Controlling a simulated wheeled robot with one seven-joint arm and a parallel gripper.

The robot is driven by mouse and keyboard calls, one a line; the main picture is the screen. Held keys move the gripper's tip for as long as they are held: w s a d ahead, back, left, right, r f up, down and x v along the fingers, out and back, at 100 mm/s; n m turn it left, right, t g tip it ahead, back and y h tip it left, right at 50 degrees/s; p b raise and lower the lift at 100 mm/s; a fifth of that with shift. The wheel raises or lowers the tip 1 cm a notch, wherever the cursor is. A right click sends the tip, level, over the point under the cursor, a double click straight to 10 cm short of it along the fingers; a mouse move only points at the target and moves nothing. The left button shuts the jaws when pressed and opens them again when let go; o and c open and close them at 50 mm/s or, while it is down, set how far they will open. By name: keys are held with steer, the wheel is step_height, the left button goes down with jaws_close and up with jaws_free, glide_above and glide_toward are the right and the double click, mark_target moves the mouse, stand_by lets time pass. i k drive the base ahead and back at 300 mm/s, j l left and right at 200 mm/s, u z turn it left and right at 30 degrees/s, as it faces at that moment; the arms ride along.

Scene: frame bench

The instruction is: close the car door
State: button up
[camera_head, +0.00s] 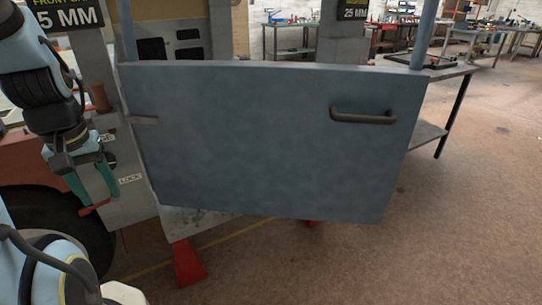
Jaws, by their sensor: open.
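The car door (260,165) is a flat blue-grey panel filling the middle of the view. It stands swung out from the frame, with its left edge by a grey post and its right edge out over the floor. A dark bar handle (363,117) sits near its upper right. A small grey fitting shows at its left edge. My gripper (95,200) hangs at the left, pointing down, with green fingers spread apart and nothing seen between them. It is left of the door, in front of the grey sill, apart from the panel and far from the handle.
A dark tyre (55,225) and reddish bodywork (30,160) lie at the left, behind my arm. A red stand foot (187,264) shows below the door. A grey bench (455,72) stands behind the door's right edge. The floor (460,230) at the right is clear.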

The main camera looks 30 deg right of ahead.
mark_target(327, 142)
steer(key=i+l+z, duration=0.1)
steer(key=z, duration=0.3)
steer(key=i+l+z, duration=0.1)
steer(key=z, duration=0.25)
steer(key=i+z, duration=0.1)
steer(key=z, duration=0.3)
steer(key=i+l+z, duration=0.1)
steer(key=z, duration=0.25)
steer(key=k+l, duration=0.15)
